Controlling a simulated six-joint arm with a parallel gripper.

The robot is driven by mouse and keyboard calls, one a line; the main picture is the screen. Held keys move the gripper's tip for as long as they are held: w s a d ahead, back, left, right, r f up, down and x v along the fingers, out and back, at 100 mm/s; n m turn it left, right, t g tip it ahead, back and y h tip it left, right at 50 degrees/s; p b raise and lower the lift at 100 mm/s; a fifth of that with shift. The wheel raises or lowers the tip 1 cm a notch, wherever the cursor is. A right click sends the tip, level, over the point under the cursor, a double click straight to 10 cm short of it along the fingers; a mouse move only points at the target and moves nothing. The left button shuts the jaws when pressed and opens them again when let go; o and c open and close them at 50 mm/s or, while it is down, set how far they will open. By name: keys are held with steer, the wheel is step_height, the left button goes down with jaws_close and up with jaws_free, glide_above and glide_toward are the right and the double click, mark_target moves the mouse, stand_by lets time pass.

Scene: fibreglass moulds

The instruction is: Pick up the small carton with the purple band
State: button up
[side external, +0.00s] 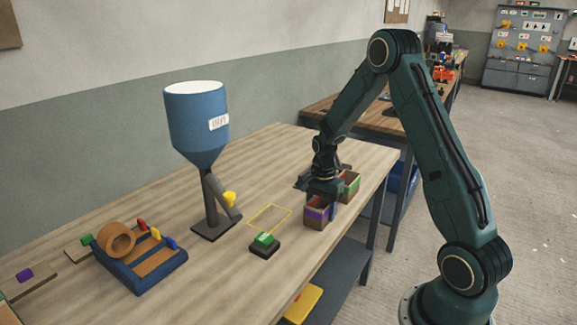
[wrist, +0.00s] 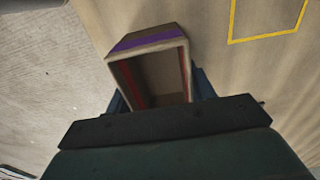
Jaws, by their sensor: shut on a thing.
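The small carton with the purple band (side external: 317,213) is a brown open-topped box near the bench's right end in the side external view. In the wrist view the carton (wrist: 150,68) shows its purple band on the far wall and a hollow inside with some red on the walls. My gripper (side external: 322,195) points down over it, with blue fingers on either side of the carton. In the wrist view my gripper (wrist: 160,95) is shut on its side walls. I cannot tell whether the carton's base touches the bench.
A second carton with a green band (side external: 350,186) stands close behind my gripper. A yellow outlined rectangle (side external: 270,215) is marked on the bench, with a green-topped button block (side external: 264,245) in front.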

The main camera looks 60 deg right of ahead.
steer(key=shift+r, duration=0.1)
step_height(320, 180, up, 20)
stand_by(0.8)
stand_by(0.6)
